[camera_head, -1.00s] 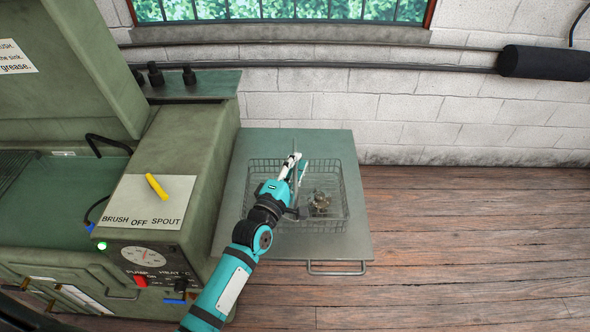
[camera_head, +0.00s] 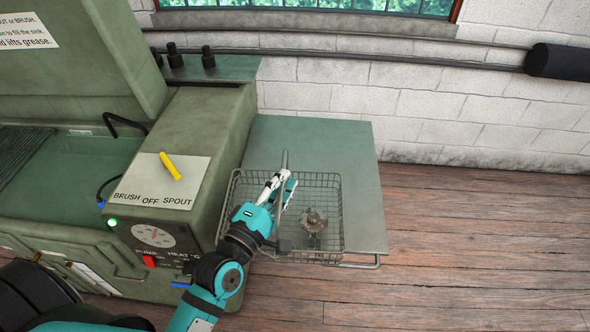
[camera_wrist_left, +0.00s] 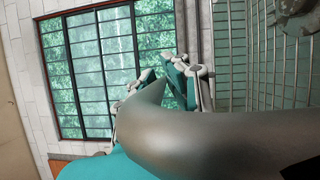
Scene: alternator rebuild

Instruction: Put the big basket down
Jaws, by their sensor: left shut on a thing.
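The big wire-mesh basket (camera_head: 341,216) hangs at the left and front part of the green side shelf (camera_head: 352,160). In the head view it overlaps the shelf's front edge and the sink cabinet's side. A metal part (camera_head: 313,220) lies inside it. My left gripper (camera_head: 279,186) is shut on the basket's grey handle, which runs up across its middle. In the left wrist view the thick handle (camera_wrist_left: 215,140) passes by the fingers, with the wire mesh (camera_wrist_left: 262,70) at the right. Whether the basket's bottom touches the shelf is hard to tell. My right gripper is not in view.
The green parts-washer cabinet (camera_head: 195,130) with its sink (camera_head: 75,170) stands left of the shelf. A yellow lever (camera_head: 170,166) sits on its top. A rail (camera_head: 362,265) runs along the shelf's front. The shelf's back and right are bare. Wooden floor (camera_head: 480,240) lies beyond.

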